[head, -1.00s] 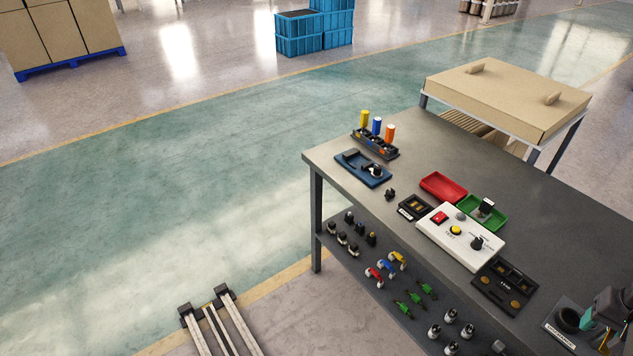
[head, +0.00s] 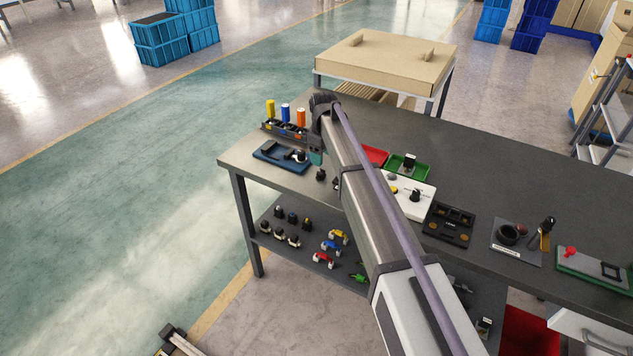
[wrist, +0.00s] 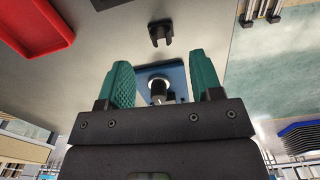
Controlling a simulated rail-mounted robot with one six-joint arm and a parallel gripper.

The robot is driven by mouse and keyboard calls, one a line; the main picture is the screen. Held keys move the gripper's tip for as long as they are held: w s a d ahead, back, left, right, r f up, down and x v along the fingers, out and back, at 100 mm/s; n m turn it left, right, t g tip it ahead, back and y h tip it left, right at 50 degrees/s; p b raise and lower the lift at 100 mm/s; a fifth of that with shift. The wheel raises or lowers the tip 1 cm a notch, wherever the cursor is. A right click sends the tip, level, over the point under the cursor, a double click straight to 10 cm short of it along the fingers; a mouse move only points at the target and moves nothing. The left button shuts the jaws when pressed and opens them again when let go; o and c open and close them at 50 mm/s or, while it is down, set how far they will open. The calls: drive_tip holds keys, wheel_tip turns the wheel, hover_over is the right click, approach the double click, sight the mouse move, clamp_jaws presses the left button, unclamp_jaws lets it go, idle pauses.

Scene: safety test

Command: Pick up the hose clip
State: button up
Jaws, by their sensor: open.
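A small black forked piece, which looks like the hose clip (head: 321,174), lies on the grey bench top near its front edge. In the wrist view the clip (wrist: 160,32) shows at the top centre, beyond the fingertips and apart from them. My gripper (wrist: 160,70) has two teal fingers spread wide with nothing held between them. In the head view my gripper (head: 316,156) hangs over the bench beside the blue holder, behind the clip. Its fingers are partly hidden there by my wrist.
A blue holder with a round knob (wrist: 158,88) shows between my fingers in the wrist view. A rack of coloured cylinders (head: 285,128) stands behind it. A red tray (head: 376,155), green tray (head: 408,166) and white control panel (head: 420,200) lie right of the clip, partly behind my arm.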

sight(323, 171)
wheel_tip(323, 171, down, 7)
drive_tip(key=b, duration=0.6)
drive_tip(key=shift+f, duration=0.2)
drive_tip(key=shift+s+r+p, duration=0.1)
drive_tip(key=shift+r+p, duration=0.15)
drive_tip(key=shift+p, duration=0.05)
drive_tip(key=c, duration=0.9)
